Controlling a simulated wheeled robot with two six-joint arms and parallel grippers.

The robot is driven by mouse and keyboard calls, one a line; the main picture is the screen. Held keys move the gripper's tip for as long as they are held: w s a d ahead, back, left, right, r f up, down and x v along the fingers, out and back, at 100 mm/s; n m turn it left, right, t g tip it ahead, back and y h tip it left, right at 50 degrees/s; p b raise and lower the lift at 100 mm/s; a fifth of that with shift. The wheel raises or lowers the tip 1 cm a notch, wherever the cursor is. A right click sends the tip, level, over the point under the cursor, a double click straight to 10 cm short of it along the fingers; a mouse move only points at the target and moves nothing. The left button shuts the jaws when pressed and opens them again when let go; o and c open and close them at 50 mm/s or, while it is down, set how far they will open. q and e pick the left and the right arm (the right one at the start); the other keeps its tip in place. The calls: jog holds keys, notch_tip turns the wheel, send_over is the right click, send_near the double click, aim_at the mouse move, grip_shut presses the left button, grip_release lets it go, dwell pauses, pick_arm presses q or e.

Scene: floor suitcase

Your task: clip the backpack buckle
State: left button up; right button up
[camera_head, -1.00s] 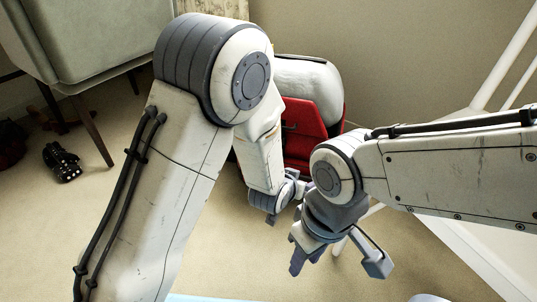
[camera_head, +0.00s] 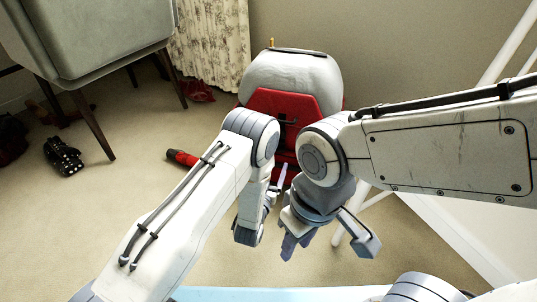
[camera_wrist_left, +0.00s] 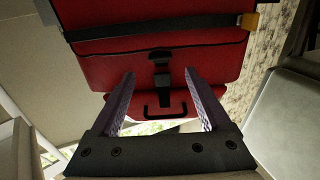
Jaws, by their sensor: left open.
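The red and pale grey backpack (camera_head: 295,75) stands upright against the back wall. In the left wrist view its red front (camera_wrist_left: 110,60) fills the upper middle. A black buckle (camera_wrist_left: 162,72) on a vertical strap shows there between my fingers; I cannot tell if its parts are joined. It is a small dark spot in the head view (camera_head: 288,122). My left gripper (camera_head: 276,186) is open in front of the backpack's lower part, with nothing between its fingers (camera_wrist_left: 160,74). My right gripper (camera_head: 328,243) is open and empty, lower and to the right.
A grey chair (camera_head: 90,40) stands at the left, with a black object (camera_head: 63,157) on the floor near it. A red and black object (camera_head: 182,158) lies left of the backpack. White bars (camera_head: 505,45) stand at the right. The carpet between chair and backpack is mostly clear.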

pick_arm(q)
jog(key=b+x, duration=0.3)
jog(key=x, duration=0.3)
jog(key=shift+w+f, duration=0.2)
jog(key=shift+w, duration=0.05)
pick_arm(e)
notch_tip(320, 180, down, 4)
jog(key=shift+f, duration=0.2)
pick_arm(q)
jog(key=shift+c, duration=0.3)
grip_shut()
jog(key=shift+a, duration=0.1)
dwell(0.4)
